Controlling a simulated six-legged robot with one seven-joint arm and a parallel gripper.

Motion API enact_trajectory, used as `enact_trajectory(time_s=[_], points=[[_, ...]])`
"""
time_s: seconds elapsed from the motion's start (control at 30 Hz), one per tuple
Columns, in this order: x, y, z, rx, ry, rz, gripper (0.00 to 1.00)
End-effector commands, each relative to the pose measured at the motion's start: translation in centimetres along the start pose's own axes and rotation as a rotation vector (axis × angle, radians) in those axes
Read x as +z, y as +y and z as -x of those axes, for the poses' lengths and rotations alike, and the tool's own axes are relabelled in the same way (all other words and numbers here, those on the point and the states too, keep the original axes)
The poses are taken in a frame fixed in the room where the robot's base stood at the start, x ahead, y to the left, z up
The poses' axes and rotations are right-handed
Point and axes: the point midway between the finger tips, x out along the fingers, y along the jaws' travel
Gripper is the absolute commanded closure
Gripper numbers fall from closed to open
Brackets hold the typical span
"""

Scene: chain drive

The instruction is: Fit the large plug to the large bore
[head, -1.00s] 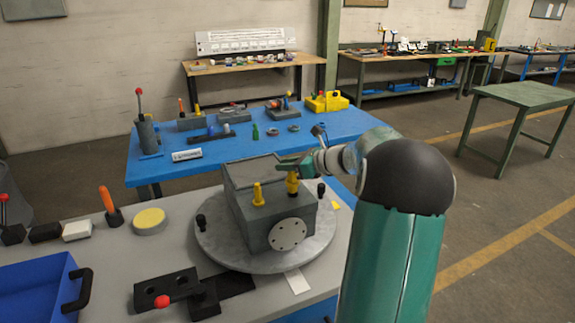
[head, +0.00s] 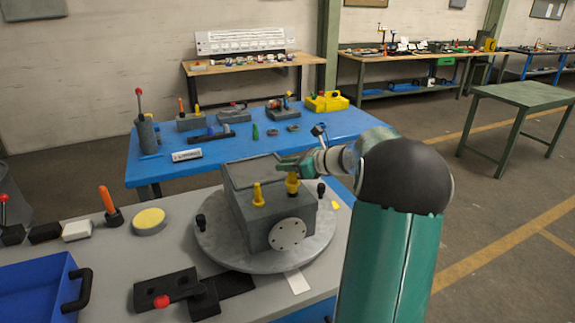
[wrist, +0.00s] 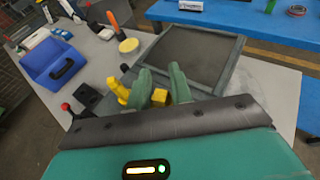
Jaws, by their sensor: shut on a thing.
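A yellow plug (head: 292,184) stands upright at the right of the grey housing's top, with my gripper (head: 288,166) shut on its upper end. In the wrist view my gripper (wrist: 158,96) has its two green fingers on either side of the yellow plug top (wrist: 159,96). A second yellow plug (head: 258,194) stands in the housing's top to the left, and it also shows in the wrist view (wrist: 118,90). The grey housing (head: 270,236) sits on a round plate (head: 215,240). The bore under the held plug is hidden, so I cannot tell how deep it sits.
Black knobs stand on the round plate's edge. A blue bin (head: 40,285), a black two-hole block (head: 165,290) with a red knob and a yellow disc (head: 149,221) lie left on the grey bench. A blue table (head: 340,128) with tools stands behind.

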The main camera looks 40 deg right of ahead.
Motion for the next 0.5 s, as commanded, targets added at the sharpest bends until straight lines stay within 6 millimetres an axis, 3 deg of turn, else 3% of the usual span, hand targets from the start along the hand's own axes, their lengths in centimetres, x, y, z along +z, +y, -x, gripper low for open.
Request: enact_trajectory(time_s=[0.5], points=[[-1.1, 0.0, -0.4, 0.0, 0.0, -0.001, 1.0]])
